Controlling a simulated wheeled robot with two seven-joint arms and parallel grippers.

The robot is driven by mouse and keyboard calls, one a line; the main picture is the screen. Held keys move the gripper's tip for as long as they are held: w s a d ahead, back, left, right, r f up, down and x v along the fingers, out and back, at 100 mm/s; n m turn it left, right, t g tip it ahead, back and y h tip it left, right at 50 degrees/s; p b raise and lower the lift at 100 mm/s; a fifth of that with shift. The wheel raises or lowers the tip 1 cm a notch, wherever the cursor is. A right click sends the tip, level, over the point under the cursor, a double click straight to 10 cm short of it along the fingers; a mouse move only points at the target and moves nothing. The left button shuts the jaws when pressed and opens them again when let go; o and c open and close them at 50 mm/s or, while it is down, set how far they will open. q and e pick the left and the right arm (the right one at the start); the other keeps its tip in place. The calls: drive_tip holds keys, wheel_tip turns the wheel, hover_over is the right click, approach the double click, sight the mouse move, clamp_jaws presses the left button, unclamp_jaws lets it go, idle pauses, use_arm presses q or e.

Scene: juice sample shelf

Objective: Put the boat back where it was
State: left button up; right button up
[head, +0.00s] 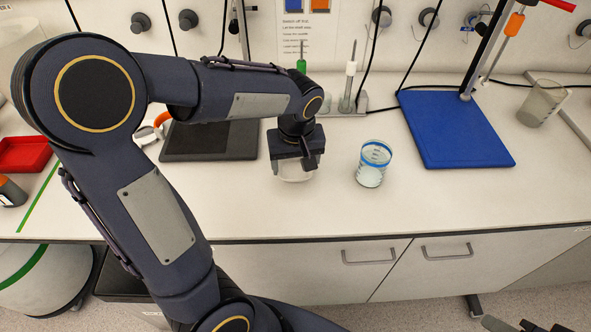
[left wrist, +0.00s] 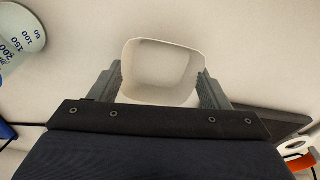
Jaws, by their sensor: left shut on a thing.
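The boat (head: 294,173) is a small white, square dish with rounded corners. It also shows in the left wrist view (left wrist: 160,72), its open hollow facing the camera. My left gripper (head: 298,161) is shut on it, with a finger on each of two opposite sides. The gripper hides part of the boat in the head view. I cannot tell whether the boat touches the bench. Part of my right gripper (head: 522,326) shows at the bottom right edge of the head view; its jaws are cut off.
A blue-rimmed beaker (head: 373,164) stands just right of the boat. A dark flat plate (head: 208,141) lies to the left, a blue stand base (head: 455,130) to the right. A clear beaker (head: 542,103) is farther right. A red tray (head: 24,154) is far left. The front bench strip is clear.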

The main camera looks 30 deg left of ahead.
sight(296, 167)
use_arm(q)
drive_tip(key=shift+f, duration=1.45)
drive_tip(key=shift+f+b, duration=0.25)
drive_tip(key=shift+b, duration=0.05)
drive_tip(key=o, duration=1)
drive_tip(key=shift+r, duration=0.1)
drive_tip(key=shift+c, duration=0.2)
drive_tip(key=r, duration=0.8)
drive_tip(key=s+d+r+p, duration=0.1)
drive_tip(key=r, duration=0.3)
drive_tip(key=shift+s, duration=0.1)
drive_tip(key=s+d+f+m+t+h, duration=0.1)
drive_tip(key=s+m+t+h, duration=0.1)
drive_tip(key=s, duration=0.5)
drive_tip(key=s+d+f+m+t+h, duration=0.2)
drive_tip(key=s+m, duration=0.2)
drive_tip(key=s, duration=0.4)
drive_tip(key=shift+s+f+t+h, duration=0.25)
drive_tip(key=shift+s+t+h, duration=0.05)
